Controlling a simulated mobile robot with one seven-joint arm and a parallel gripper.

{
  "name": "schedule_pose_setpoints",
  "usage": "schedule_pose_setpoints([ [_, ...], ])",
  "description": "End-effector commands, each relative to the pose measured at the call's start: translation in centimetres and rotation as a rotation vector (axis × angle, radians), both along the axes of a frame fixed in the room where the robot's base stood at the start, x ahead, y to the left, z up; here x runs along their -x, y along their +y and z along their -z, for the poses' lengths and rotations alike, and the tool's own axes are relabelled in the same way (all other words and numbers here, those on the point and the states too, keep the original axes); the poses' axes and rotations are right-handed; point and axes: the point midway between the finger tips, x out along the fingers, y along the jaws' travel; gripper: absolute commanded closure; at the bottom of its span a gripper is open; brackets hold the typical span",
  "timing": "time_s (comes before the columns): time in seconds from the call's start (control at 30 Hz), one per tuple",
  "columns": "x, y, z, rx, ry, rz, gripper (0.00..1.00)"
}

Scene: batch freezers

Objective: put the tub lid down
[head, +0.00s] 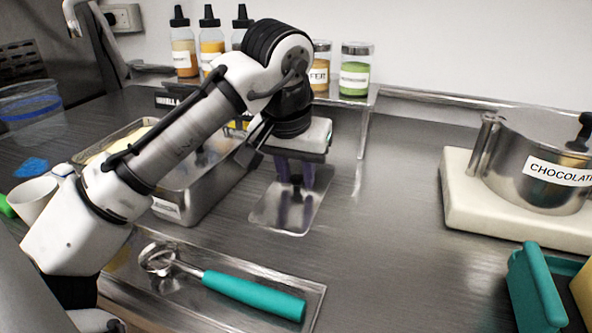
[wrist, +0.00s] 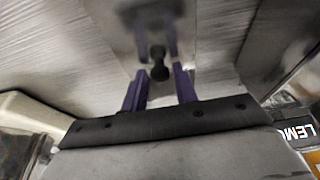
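The tub lid (head: 268,213) is a flat, shiny metal plate lying level on the steel counter, just right of the open metal tub (head: 206,192). In the wrist view the lid (wrist: 195,62) has a small black knob (wrist: 160,69) near its middle. My gripper (head: 296,184) points down over the lid, its purple fingers mirrored in the metal. In the wrist view my gripper (wrist: 160,72) is open, with a fingertip on each side of the knob and gaps between.
A scoop with a teal handle (head: 253,295) lies on a tray in front. A chocolate pot (head: 533,170) stands on a pale block at right. Bottles and jars (head: 355,70) line a rear shelf. Counter between lid and block is clear.

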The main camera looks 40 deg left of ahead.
Motion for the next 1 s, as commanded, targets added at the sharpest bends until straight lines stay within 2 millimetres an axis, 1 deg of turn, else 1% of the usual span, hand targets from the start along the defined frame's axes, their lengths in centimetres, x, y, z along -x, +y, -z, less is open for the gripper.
schedule_pose_setpoints([
  [0.03, 0.0, 0.0, 0.0, 0.0, 0.0, 0.0, 0.65],
  [0.1, 0.0, 0.0, 0.0, 0.0, 0.0, 0.0, 0.58],
  [0.33, 0.0, 0.0, 0.0, 0.0, 0.0, 0.0, 0.58],
  [0.47, 0.0, 0.0, -0.6, -0.002, 0.0, -0.002, 0.58],
  [0.57, 0.4, -0.1, -2.0, -0.001, -0.002, -0.001, 0.58],
  [0.8, 1.9, -0.5, -7.1, -0.001, -0.003, 0.0, 0.58],
  [0.9, 2.5, -0.7, -9.0, -0.001, -0.002, 0.001, 0.58],
  [1.0, 3.0, -0.7, -10.5, -0.003, 0.001, -0.003, 0.58],
])
